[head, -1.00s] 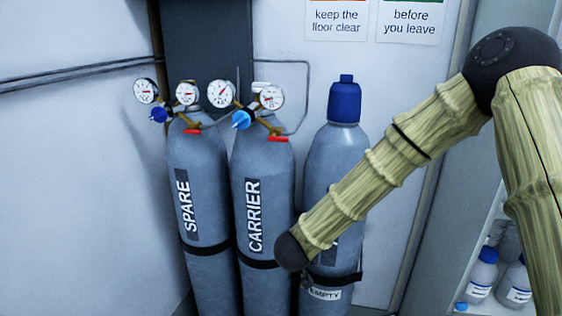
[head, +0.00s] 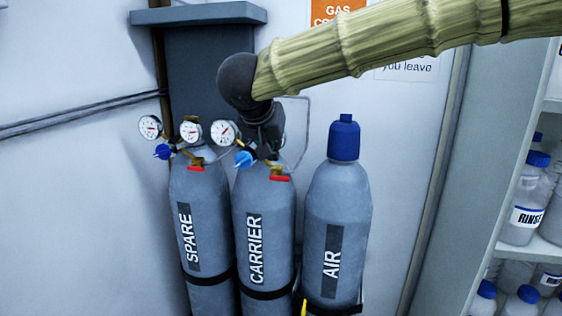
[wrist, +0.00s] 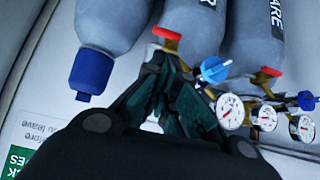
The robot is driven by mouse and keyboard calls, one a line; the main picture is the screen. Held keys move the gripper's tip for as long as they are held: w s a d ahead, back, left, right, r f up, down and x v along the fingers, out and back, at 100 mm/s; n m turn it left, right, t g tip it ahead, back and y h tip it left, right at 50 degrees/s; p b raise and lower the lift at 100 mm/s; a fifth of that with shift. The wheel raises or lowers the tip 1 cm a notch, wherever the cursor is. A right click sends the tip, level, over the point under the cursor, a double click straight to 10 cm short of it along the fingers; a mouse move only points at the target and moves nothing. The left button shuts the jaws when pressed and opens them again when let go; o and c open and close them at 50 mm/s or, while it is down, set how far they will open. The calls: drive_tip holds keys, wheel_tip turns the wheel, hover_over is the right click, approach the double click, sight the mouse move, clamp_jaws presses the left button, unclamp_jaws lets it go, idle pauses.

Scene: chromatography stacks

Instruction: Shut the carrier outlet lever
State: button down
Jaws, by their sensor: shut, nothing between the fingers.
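The carrier outlet lever (head: 280,178) is a small red handle on the brass outlet at the top of the grey CARRIER cylinder (head: 266,235). It looks roughly crosswise in the head view. The red lever also shows in the wrist view (wrist: 167,33), just beyond my fingertips. My gripper (head: 268,155) is shut and empty, directly above and behind the lever. Its dark green fingers (wrist: 163,62) reach toward the brass outlet; I cannot tell whether they touch it. My wrist and gripper hide the carrier's second gauge in the head view.
The blue regulator knob (head: 243,159) and a gauge (head: 224,132) sit close left of my gripper. The SPARE cylinder (head: 200,230) has its own red lever (head: 195,168). The blue-capped AIR cylinder (head: 337,220) stands at right. A bottle shelf (head: 545,250) is at far right.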

sight(285, 178)
drive_tip(key=shift+d, duration=0.3)
drive_tip(key=shift+p+x, duration=1.3)
drive_tip(key=shift+x, duration=3.75)
drive_tip(key=shift+w+a, duration=0.1)
drive_tip(key=shift+d+y, duration=0.3)
drive_tip(key=shift+d, duration=0.1)
drive_tip(key=shift+f, duration=0.1)
